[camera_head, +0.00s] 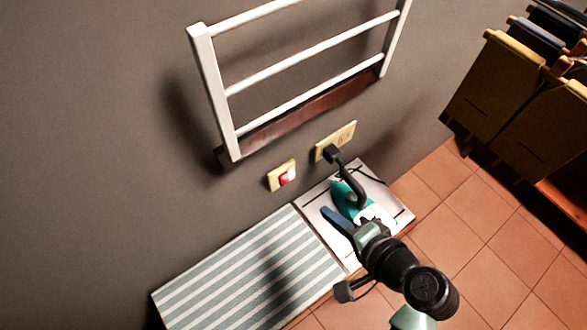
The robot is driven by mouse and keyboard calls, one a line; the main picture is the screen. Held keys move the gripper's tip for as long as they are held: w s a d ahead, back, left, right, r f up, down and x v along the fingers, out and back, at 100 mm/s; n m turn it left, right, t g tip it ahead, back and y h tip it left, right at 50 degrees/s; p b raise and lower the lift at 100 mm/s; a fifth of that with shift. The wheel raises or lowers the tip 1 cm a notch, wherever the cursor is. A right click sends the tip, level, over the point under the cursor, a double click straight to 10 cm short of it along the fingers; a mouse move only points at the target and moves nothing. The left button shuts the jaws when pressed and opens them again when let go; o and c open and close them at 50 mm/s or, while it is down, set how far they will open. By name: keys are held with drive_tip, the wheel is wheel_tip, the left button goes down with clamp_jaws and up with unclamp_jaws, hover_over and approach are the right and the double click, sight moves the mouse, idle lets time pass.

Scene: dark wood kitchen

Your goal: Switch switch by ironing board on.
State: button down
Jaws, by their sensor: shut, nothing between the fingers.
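The switch (282,176) is a small cream wall plate with a red and white rocker, mounted on the grey wall just above the ironing board (240,278). I cannot tell from the rocker whether it is on or off. The board has a grey-and-white striped cover and a pale iron rest at its right end. My gripper (328,213) reaches in from the lower right, over the iron rest. Its blue fingers are shut and empty. They point toward the wall, below and right of the switch, apart from it.
A teal iron (345,198) stands on the rest beside my gripper, partly hidden by it. A black plug and cord (346,172) run from a wall outlet (344,136). A white rail rack (213,90) hangs above. Clothes (500,90) hang at the upper right. Tiled floor (480,215) is clear.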

drive_tip(key=shift+s+r+p, duration=0.3)
drive_tip(key=shift+s+r, duration=0.05)
drive_tip(key=shift+s, duration=0.1)
drive_tip(key=p, duration=0.2)
approach(285, 183)
wheel_tip(285, 183, down, 2)
drive_tip(key=shift+w+a+f+p, duration=0.25)
drive_tip(key=shift+w+a, duration=0.2)
drive_tip(key=shift+w, duration=0.3)
drive_tip(key=shift+w+a+f+p, duration=0.25)
drive_tip(key=shift+w+a, duration=0.2)
drive_tip(key=shift+w, duration=0.3)
drive_tip(key=shift+w+a+f+p, duration=0.15)
drive_tip(key=shift+w+a+f, duration=0.1)
drive_tip(key=shift+w+a, duration=0.35)
drive_tip(key=shift+w+d, duration=0.1)
drive_tip(key=shift+d, duration=0.05)
drive_tip(key=shift+f, duration=0.1)
